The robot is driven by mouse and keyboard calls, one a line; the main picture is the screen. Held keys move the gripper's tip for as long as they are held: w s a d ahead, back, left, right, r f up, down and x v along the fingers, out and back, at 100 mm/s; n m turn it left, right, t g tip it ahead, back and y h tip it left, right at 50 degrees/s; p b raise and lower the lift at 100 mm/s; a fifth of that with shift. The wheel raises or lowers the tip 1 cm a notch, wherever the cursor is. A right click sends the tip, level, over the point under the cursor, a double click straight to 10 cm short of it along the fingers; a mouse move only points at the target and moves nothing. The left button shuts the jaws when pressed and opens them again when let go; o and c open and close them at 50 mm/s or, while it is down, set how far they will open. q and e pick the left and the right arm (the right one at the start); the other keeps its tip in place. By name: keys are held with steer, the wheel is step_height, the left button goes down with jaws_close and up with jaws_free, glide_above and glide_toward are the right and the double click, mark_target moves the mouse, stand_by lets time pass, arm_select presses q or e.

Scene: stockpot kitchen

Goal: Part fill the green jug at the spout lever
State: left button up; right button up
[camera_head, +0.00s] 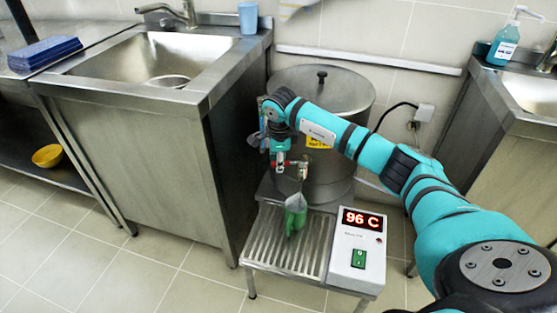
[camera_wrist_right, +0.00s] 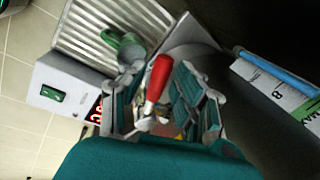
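The green jug (camera_head: 295,212) stands on the slatted drip tray (camera_head: 262,240) under the spout of the steel stockpot (camera_head: 335,182). It also shows in the right wrist view (camera_wrist_right: 128,46), on the slats. My right gripper (camera_head: 280,152) is at the spout, above the jug. In the right wrist view its fingers (camera_wrist_right: 163,105) are spread apart, with the red spout lever (camera_wrist_right: 157,77) between them and a gap on both sides. The spout (camera_head: 303,171) is partly hidden by the gripper. Whether the jug holds liquid cannot be told. My left gripper is not in view.
A control box (camera_head: 357,255) beside the tray reads 96 C and has a green switch. A steel sink cabinet (camera_head: 150,150) stands close on the left, with a blue cup (camera_head: 248,17) on top. A second sink (camera_head: 530,95) with a soap bottle (camera_head: 503,45) is at right.

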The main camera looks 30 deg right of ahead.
jaws_close()
steer(key=shift+w+d+m, duration=0.1)
steer(key=shift+w+m, duration=0.05)
steer(key=shift+m, duration=0.15)
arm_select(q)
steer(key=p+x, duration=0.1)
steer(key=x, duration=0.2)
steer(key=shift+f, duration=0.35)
arm_select(e)
steer(key=m, duration=0.1)
steer(key=w+d+m, duration=0.1)
steer(key=w+m, duration=0.1)
steer(key=m, duration=0.1)
steer(key=shift+d+g+h, duration=0.3)
steer(key=shift+h, duration=0.1)
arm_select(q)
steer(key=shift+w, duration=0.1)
